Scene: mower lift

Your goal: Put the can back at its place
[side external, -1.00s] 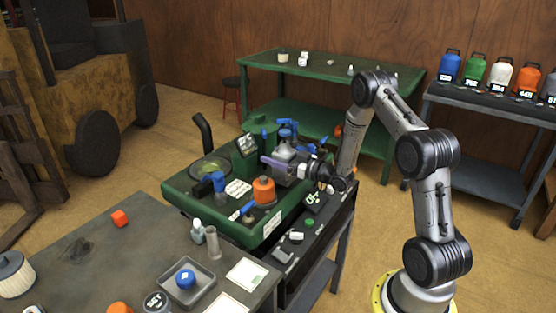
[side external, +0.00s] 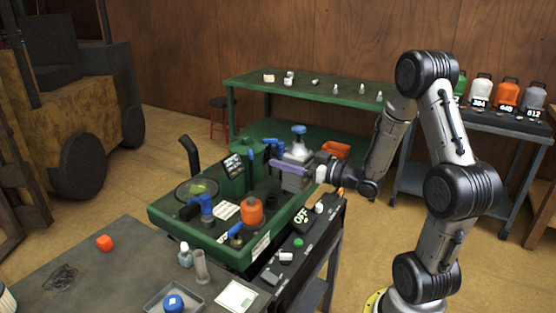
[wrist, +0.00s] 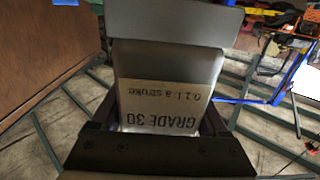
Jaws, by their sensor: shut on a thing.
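My gripper (side external: 300,169) is shut on a grey metal can (side external: 298,152) with a conical top and a blue cap. In the side view it holds the can upright near the back right edge of the green machine (side external: 165,213); the gap beneath the can is hard to tell. In the wrist view the can (wrist: 165,85) fills the middle between the fingers. Its tan label reads "GRADE 30, 0.1 l a stroke", upside down in the picture. A finger hides part of the can's body in the side view.
The machine carries an orange knob (side external: 249,210), blue handles and a green box. A narrow black panel (side external: 290,262) with an OFF display runs along its right side. A green bench (side external: 300,83) stands behind, a grey table (side external: 95,270) in front, and coloured jugs (side external: 507,95) at right.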

